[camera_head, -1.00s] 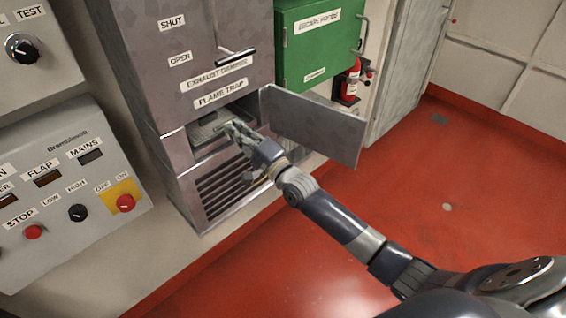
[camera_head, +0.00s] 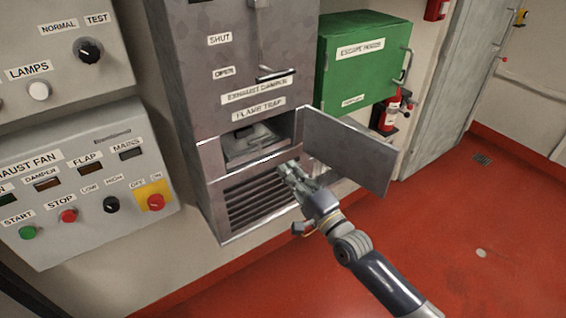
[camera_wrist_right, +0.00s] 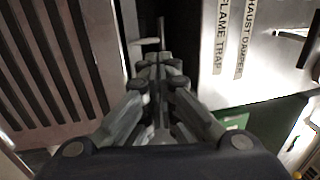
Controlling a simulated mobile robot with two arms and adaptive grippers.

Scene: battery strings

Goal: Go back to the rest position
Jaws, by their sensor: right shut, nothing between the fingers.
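My right gripper (camera_head: 289,168) is in front of the louvred grille (camera_head: 258,203), just below the open flame trap compartment (camera_head: 228,157). It is shut and empty. In the right wrist view its fingers (camera_wrist_right: 158,65) are together, with the grille (camera_wrist_right: 55,65) on the left and the flame trap label (camera_wrist_right: 221,38) on the right. A grey tray-like piece with a handle (camera_head: 250,138) sits inside the compartment. My left gripper is not in view.
The open flap door (camera_head: 350,155) sticks out right of the compartment, close to my right arm. A control panel (camera_head: 75,190) is on the left wall. A green box (camera_head: 362,75) and a fire extinguisher (camera_head: 391,112) are behind. Red floor (camera_head: 460,230) is clear on the right.

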